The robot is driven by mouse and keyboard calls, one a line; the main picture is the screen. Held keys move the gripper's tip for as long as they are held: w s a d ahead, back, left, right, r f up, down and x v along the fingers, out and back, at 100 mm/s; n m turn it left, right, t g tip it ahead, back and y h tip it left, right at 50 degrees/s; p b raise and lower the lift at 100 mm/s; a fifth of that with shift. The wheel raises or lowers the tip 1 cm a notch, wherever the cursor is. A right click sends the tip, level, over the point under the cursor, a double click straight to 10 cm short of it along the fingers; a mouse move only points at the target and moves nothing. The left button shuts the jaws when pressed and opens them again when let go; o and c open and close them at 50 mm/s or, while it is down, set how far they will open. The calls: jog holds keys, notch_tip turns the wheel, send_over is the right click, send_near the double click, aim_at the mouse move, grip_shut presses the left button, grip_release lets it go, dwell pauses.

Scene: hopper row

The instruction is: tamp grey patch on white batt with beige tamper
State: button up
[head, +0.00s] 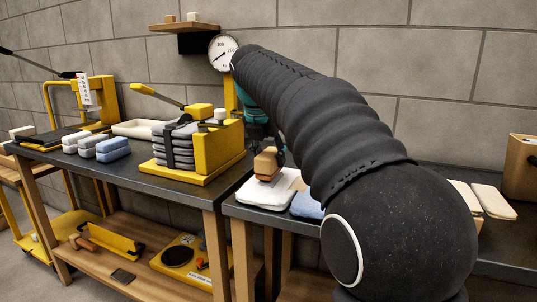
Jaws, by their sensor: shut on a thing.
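The beige tamper (266,163) is a wooden-looking block, held upright at the near end of the right-hand bench. My gripper (277,152) is shut on it; the fingers are dark and partly hidden behind my arm. The white batt (262,195) is a soft white pad lying flat on the bench under the tamper. The tamper's lower end is at or just above the batt's far part; I cannot tell whether they touch. No grey patch can be made out on the batt; the tamper may hide it.
A blue pad (307,205) lies right of the batt, partly behind my arm. Pale slabs (492,201) and a brown box (521,168) are at far right. A yellow press (218,150) with grey bags (174,146) stands on the left bench. A dial gauge (222,52) rises behind.

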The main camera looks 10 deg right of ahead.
jog(key=shift+f, duration=1)
dwell(0.8)
jog(key=shift+r, duration=0.1)
notch_tip(320, 180, up, 3)
jog(key=p, duration=0.2)
jog(key=shift+p, duration=0.35)
jog(key=shift+r, duration=1.95)
jog(key=shift+f, duration=0.15)
jog(key=shift+f+b, duration=0.85)
jog(key=shift+f, duration=0.95)
jog(key=shift+s+f+b, duration=0.1)
jog(key=shift+f+b, duration=0.45)
jog(key=shift+f, duration=1.05)
